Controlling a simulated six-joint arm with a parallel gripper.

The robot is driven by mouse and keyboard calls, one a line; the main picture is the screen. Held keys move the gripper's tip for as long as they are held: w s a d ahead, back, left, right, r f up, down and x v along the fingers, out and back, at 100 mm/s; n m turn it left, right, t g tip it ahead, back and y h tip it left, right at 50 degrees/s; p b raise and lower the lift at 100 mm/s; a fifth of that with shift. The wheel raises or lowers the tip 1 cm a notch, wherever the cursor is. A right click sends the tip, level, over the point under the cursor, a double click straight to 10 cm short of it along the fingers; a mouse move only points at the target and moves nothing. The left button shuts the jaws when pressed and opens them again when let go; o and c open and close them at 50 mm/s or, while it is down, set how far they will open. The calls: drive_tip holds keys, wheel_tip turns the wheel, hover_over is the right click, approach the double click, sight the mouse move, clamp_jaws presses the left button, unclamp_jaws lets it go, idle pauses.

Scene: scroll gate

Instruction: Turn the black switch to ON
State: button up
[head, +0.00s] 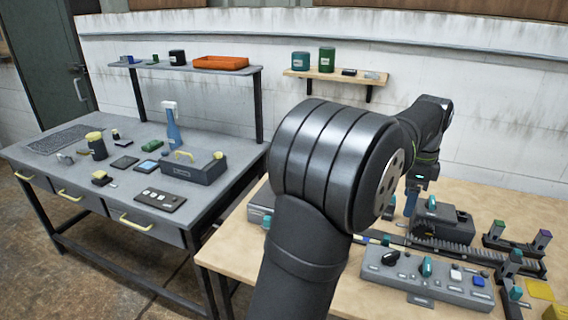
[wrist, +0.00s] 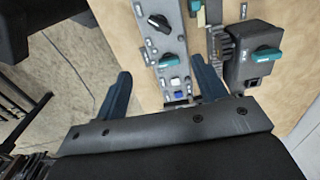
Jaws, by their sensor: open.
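The grey control panel (head: 440,290) lies on the wooden table. The black switch (head: 390,257) is at its left end and also shows in the wrist view (wrist: 158,21). A teal knob (head: 427,266), a white button (head: 456,274) and a blue button (head: 478,281) sit along the same panel. My gripper (head: 411,203) is above the table behind the panel. In the wrist view my gripper (wrist: 160,66) has its blue fingers wide apart with nothing held between them. The black switch is beyond the fingertips, untouched. Its ON mark is too small to read.
Behind the panel are a toothed rack (head: 450,247) and a dark box with a teal handle (wrist: 266,54). Small posts with coloured tops (head: 541,238) stand at the right. My forearm hides part of the table's left side. A grey workbench (head: 60,150) stands apart at left.

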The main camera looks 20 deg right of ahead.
sight(392, 253)
drive_tip(key=c, duration=0.5)
wheel_tip(392, 253, down, 19)
drive_tip(key=n, duration=0.9)
drive_tip(key=shift+r, duration=0.1)
clamp_jaws()
